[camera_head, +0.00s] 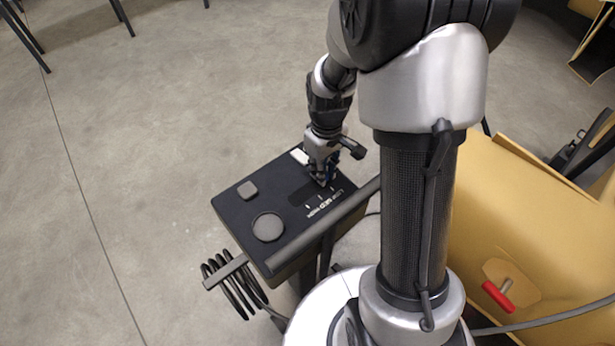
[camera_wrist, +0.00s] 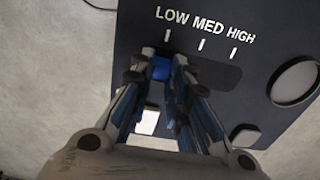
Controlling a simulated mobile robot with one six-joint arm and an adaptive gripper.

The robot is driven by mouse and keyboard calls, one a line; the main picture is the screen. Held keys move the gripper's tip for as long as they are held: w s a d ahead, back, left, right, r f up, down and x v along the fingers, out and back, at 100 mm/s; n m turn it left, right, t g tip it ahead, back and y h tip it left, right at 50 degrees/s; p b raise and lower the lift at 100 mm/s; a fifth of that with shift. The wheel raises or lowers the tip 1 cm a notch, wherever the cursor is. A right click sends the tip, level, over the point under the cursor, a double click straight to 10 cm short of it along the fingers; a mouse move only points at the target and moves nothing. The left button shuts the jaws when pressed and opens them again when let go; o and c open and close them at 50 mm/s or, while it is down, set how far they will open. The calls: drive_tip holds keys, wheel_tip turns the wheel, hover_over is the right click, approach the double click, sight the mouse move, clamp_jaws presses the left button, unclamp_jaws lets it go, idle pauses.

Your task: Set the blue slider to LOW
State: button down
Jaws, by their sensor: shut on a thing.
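The blue slider (camera_wrist: 160,69) sits in a dark slot (camera_wrist: 222,72) on a dark control box. It lines up with the LOW tick (camera_wrist: 167,35), at the left end of the slot in the wrist view. MED and HIGH ticks lie to its right. My gripper (camera_wrist: 161,65) is shut on the slider, one finger on each side, partly hiding it. In the head view my gripper (camera_head: 321,180) reaches down onto the box (camera_head: 228,212) near the printed labels (camera_head: 325,204); the slider is not clearly visible there.
The box also has a round grey knob (camera_head: 268,227), a square grey button (camera_head: 247,189) and a white square (camera_wrist: 148,121). A coiled black cable (camera_head: 233,285) hangs beside it. A yellow shell (camera_head: 530,220) with a red handle (camera_head: 497,296) stands right.

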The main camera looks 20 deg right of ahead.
drive_tip(key=shift+w+d, duration=0.1)
drive_tip(key=shift+d, duration=0.1)
drive_tip(key=c, duration=1.5)
unclamp_jaws()
drive_tip(key=shift+d, duration=0.1)
wheel_tip(320, 180, up, 12)
drive_tip(key=shift+r, duration=0.1)
